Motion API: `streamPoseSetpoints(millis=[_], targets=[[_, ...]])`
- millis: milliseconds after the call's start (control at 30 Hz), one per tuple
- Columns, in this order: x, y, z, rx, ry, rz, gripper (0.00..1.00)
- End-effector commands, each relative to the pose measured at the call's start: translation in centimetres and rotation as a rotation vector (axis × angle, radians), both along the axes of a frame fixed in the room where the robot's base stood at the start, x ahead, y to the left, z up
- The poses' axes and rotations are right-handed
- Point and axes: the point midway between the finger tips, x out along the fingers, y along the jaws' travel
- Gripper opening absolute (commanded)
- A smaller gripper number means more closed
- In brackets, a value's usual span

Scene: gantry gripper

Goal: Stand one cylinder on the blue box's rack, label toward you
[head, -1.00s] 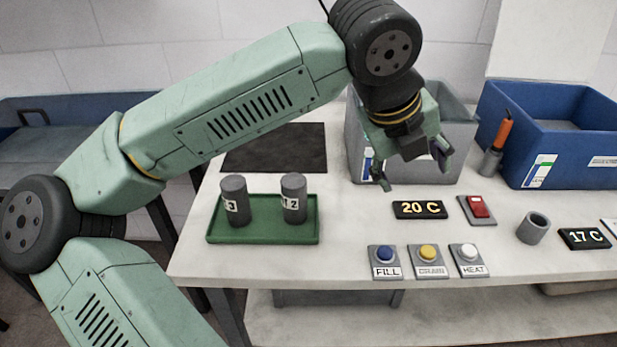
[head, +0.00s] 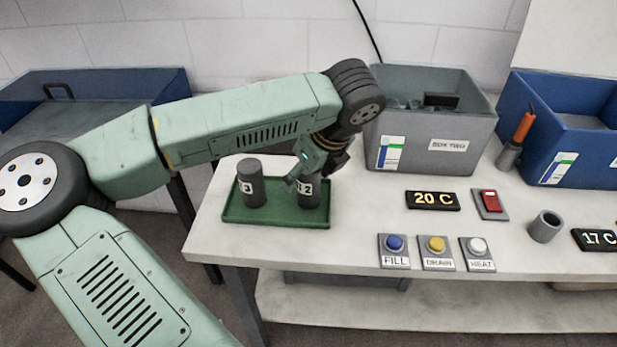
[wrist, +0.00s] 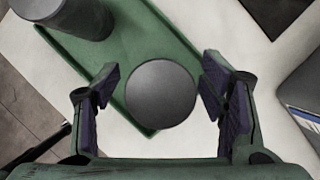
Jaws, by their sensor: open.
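Two dark grey cylinders with white labels stand upright on a green tray (head: 262,215). The left cylinder (head: 251,184) has a label ending in 3. The right cylinder (head: 317,186) has a label showing a 2 and is partly hidden by my gripper. My gripper (head: 312,188) is open and lowered over the right cylinder. In the wrist view the cylinder's round top (wrist: 160,94) lies between the open fingers, with gaps on both sides. The blue box (head: 560,135) stands at the back right, cut off by the picture edge; I cannot make out a rack in it.
A grey box (head: 432,150) stands behind the tray's right side. An orange-handled tool (head: 524,126) stands in a holder by the blue box. Buttons (head: 436,247), a red switch (head: 490,203), displays (head: 433,200) and a short hollow grey cylinder (head: 545,226) occupy the right side.

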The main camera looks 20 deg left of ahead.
Motion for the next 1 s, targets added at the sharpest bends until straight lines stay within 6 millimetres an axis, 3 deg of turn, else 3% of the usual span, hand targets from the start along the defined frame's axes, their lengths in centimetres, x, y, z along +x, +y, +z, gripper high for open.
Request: streamPoseSetpoints(millis=[200, 433, 1000], targets=[[0.4, 0.7, -1.9, -0.003, 0.001, -0.003, 0.65], [0.5, 0.8, -2.0, -0.002, -0.001, -0.004, 0.64], [0.4, 0.7, -2.0, -0.001, 0.000, -0.004, 0.26]])
